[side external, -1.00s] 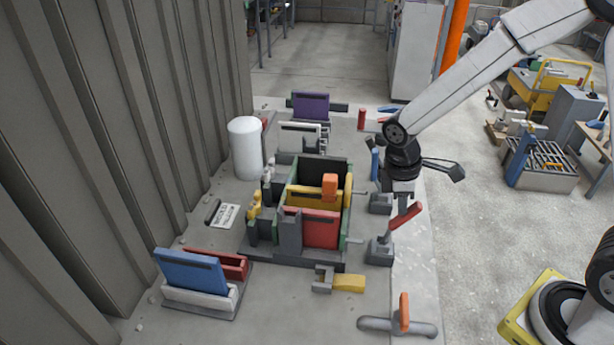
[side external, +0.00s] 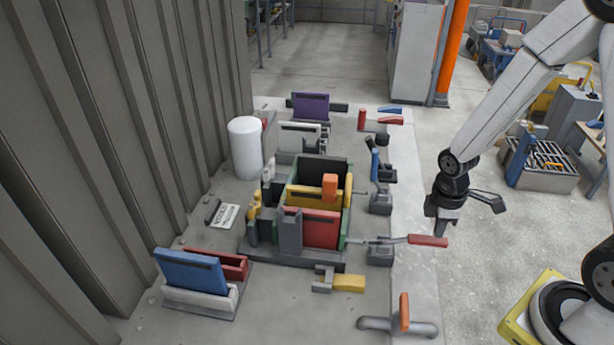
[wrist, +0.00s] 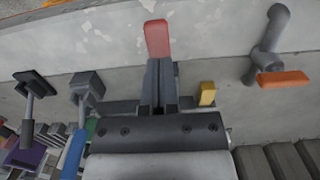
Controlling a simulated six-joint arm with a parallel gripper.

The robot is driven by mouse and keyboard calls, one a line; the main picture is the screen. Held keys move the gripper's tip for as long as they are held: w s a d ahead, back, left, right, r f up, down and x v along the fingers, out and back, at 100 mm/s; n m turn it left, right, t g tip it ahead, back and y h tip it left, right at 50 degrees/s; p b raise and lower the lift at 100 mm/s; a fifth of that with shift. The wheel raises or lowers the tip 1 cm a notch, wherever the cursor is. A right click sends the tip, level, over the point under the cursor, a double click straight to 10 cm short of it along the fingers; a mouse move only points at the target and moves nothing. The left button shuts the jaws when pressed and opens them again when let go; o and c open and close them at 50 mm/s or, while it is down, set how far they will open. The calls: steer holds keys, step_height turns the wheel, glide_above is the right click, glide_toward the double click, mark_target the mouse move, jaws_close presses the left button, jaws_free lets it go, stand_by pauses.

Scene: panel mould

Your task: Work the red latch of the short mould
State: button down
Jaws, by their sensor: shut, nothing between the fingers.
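The red latch (side external: 428,241) stands at the right of the panel mould's near end, on a grey base block (side external: 380,254). Its red handle lies nearly flat, pointing right, away from the mould. A thin rod reaches left from it to the mould (side external: 345,215), which has green sides and red and yellow panels. My gripper (side external: 441,231) is shut and empty, just above the outer end of the red handle; I cannot tell whether they touch. In the wrist view the red handle (wrist: 157,38) shows beyond my shut fingertips (wrist: 159,65).
A blue latch handle (side external: 375,165) stands upright behind the red one. An orange handle (side external: 404,311) rises from a grey bar in front. A yellow block (side external: 349,284) lies near the mould's front. A blue panel (side external: 190,270) stands in a holder at left. Open floor lies right.

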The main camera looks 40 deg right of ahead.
steer(key=shift+s+d+f, duration=0.2)
steer(key=shift+f, duration=0.25)
steer(key=shift+s+d+f, duration=0.15)
steer(key=shift+s+f, duration=0.05)
steer(key=shift+f, duration=0.2)
steer(key=shift+f, duration=0.1)
steer(key=shift+r, duration=0.2)
steer(key=shift+r, duration=2)
steer(key=s+d+r, duration=0.5)
steer(key=r, duration=0.1)
steer(key=shift+r, duration=0.4)
